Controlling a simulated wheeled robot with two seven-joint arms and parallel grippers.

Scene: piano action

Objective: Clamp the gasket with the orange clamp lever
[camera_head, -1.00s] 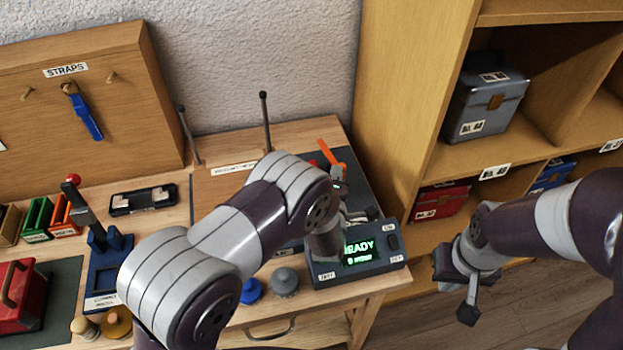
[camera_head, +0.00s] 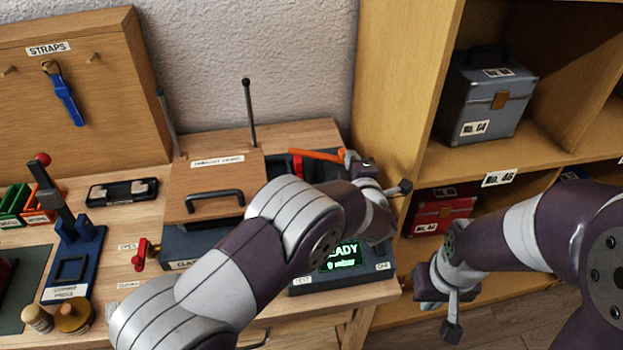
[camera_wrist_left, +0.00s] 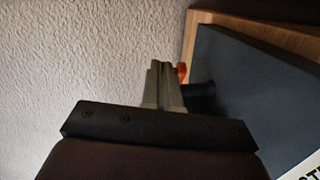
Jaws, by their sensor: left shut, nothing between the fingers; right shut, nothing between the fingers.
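The orange clamp lever (camera_head: 312,154) lies nearly level at the back right of the test station, beside a red part (camera_head: 297,166). My left gripper (camera_head: 350,158) is shut and empty at the lever's right end; I cannot tell whether it touches it. In the left wrist view, the shut grey fingers (camera_wrist_left: 164,85) stand just left of a small orange end (camera_wrist_left: 182,71), partly hidden behind them. My right gripper (camera_head: 428,290) is shut and empty, low in front of the shelf. I cannot make out the gasket.
A wooden lid (camera_head: 190,180) with a black handle lies left of the lever. The display box (camera_head: 348,257) reads "READY". Two dark posts rise behind the lid. The shelf's side panel (camera_head: 385,90) stands close right of my left gripper. A red-handled part (camera_head: 141,255) is at front left.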

